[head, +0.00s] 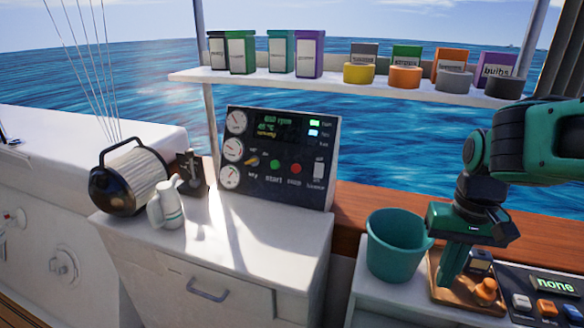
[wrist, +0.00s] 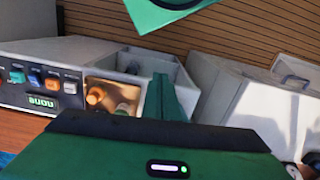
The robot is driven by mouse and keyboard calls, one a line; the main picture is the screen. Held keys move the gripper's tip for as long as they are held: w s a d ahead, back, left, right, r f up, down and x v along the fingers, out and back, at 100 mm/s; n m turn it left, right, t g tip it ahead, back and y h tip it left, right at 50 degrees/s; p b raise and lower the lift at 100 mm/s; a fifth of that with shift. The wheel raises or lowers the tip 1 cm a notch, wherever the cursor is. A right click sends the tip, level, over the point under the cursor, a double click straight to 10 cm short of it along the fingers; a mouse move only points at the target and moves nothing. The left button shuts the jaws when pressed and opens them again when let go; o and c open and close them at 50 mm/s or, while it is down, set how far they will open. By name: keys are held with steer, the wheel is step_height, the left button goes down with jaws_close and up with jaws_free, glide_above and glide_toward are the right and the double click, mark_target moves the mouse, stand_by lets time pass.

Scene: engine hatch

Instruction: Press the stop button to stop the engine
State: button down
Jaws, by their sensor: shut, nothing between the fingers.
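The engine panel (head: 275,155) stands upright on the white cabinet in the head view. Its red stop button (head: 295,168) sits low on the face, right of the green start button (head: 274,164), and is uncovered. The display (head: 280,127) reads about 650 rpm and seems to say running. My gripper (head: 447,282) is shut and empty at the lower right, pointing down over a brown tray, well apart from the panel. Its closed fingers also show in the wrist view (wrist: 164,98). The stop button is not in the wrist view.
A teal bucket (head: 395,245) stands between my gripper and the engine panel. A shelf (head: 360,82) with boxes and round tubs runs above the panel. A jug (head: 166,206) and lantern (head: 130,178) stand left. A button box (head: 545,293) is at the right.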

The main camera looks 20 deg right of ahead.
mark_target(296, 169)
steer(key=w+a+n+t+h, duration=0.1)
steer(key=w+a+n+t, duration=0.2)
steer(key=w, duration=1)
steer(key=w+n+t, duration=0.4)
steer(key=w+n, duration=0.2)
steer(key=w, duration=0.6)
steer(key=w+a+r+n+t+y, duration=0.2)
steer(key=w+a+n+t+y, duration=0.2)
steer(key=w+a, duration=1.2)
steer(key=w+n+t, duration=0.2)
steer(key=w, duration=0.1)
steer(key=shift+a+t, duration=0.3)
steer(key=shift+a, duration=0.05)
steer(key=shift+d, duration=0.15)
steer(key=w+d+f, duration=0.3)
steer(key=w+d, duration=0.1)
steer(key=w, duration=0.2)
steer(key=shift+w+d+f, duration=0.15)
steer(key=shift+d+f, duration=0.15)
steer(key=shift+d, duration=0.05)
